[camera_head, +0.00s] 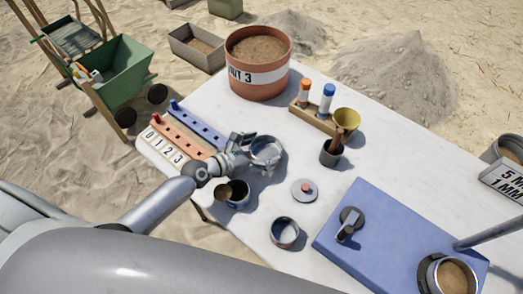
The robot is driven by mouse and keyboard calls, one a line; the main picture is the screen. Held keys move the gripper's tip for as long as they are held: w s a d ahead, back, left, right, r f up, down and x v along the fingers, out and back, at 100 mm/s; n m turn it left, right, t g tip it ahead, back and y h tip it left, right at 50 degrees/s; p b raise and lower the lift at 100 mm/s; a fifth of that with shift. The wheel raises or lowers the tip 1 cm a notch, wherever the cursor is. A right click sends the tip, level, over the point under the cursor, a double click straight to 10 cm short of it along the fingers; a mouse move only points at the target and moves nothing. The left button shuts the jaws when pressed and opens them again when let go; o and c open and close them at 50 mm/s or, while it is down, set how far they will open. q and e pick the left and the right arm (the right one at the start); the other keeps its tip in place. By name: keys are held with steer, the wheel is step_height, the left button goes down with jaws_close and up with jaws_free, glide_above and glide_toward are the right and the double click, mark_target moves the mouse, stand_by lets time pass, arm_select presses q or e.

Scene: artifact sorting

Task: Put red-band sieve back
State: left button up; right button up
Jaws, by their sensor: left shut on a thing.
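My left gripper (250,153) reaches in from the left over the table. It is shut on a silver, round, sieve-like ring (267,147), which it holds over the table's left half. I cannot make out a red band on this ring. My right gripper is not in view.
A numbered rack (167,146) with red and blue rails is at the table's left. A large sand-filled pot (258,66), wooden holder (313,117) and dark cup (331,157) stand behind.

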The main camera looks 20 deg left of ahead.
arm_select(q)
steer(key=shift+r, duration=0.1)
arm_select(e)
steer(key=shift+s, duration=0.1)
arm_select(q)
steer(key=o, duration=0.8)
steer(key=shift+o, duration=0.6)
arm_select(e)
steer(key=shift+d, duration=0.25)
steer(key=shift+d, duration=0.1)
arm_select(q)
steer(key=shift+s, duration=0.1)
steer(key=v, duration=1.1)
steer(key=shift+s+a+r, duration=0.1)
steer(key=shift+s+a, duration=0.1)
steer(key=shift+s, duration=0.05)
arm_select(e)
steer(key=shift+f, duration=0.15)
